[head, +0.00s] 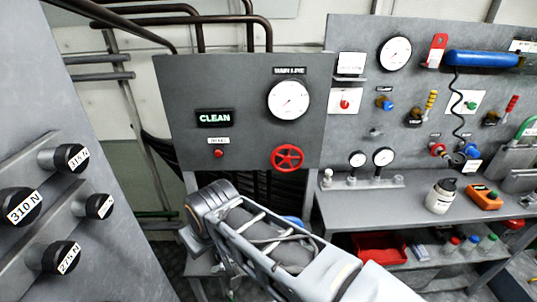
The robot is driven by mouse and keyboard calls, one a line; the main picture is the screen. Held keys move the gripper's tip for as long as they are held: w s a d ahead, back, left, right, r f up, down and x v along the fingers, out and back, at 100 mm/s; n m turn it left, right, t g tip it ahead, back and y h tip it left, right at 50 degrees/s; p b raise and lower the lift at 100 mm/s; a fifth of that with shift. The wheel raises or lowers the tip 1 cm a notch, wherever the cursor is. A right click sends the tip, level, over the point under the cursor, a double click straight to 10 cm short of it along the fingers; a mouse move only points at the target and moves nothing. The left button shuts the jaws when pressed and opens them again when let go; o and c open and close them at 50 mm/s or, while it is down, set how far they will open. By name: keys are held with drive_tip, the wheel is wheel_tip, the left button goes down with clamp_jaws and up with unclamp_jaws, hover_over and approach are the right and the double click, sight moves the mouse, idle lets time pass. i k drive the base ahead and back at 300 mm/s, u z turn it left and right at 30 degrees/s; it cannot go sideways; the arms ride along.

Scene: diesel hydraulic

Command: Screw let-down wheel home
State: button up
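A red spoked handwheel (287,158), which I take to be the let-down wheel, sits on the front of a grey panel (180,100). It is below a round white gauge (289,99) under a "MAIN LINE" label. The wheel is fully visible; how far it is screwed in cannot be told. My arm crosses the lower middle, with a joint below and left of the wheel. My gripper does not show. Nothing is seen touching the wheel.
Left of the gauge are a "CLEAN" sign (214,118) and a small red button (218,154). Black-ended knobs (70,158) stick out at the left. A bench (345,208) at right holds small gauges (383,157), a white bottle (441,196) and an orange device (483,197).

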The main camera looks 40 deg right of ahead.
sight(286, 157)
drive_tip(key=u, duration=1.2)
drive_tip(key=k, duration=0.9)
drive_tip(key=z, duration=0.7)
drive_tip(key=i, duration=0.5)
